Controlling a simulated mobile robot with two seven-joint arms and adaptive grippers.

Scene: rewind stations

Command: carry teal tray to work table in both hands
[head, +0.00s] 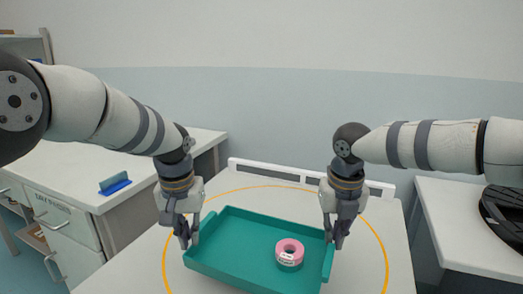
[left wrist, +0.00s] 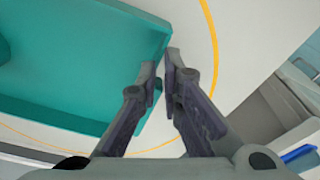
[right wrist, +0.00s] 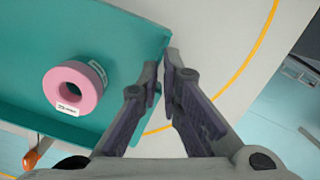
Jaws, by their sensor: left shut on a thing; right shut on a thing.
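The teal tray (head: 235,255) is at the bottom middle of the head view, over a pale table (head: 140,270) marked with an orange ring. A pink roll of tape (head: 290,252) with a white label lies in the tray, right of its middle. My left gripper (head: 187,243) is shut on the tray's left wall, which also shows in the left wrist view (left wrist: 110,110). My right gripper (head: 337,243) is shut on the tray's right wall; the right wrist view shows the roll (right wrist: 76,88) beside it. I cannot tell whether the tray touches the table.
A white rail (head: 300,175) runs along the table's back edge. At left stands a white counter with drawers (head: 60,220), a blue holder (head: 115,184) on top. At right is another counter (head: 470,225) with a black round object (head: 503,212). An orange-handled item (right wrist: 38,152) shows below the tray in the right wrist view.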

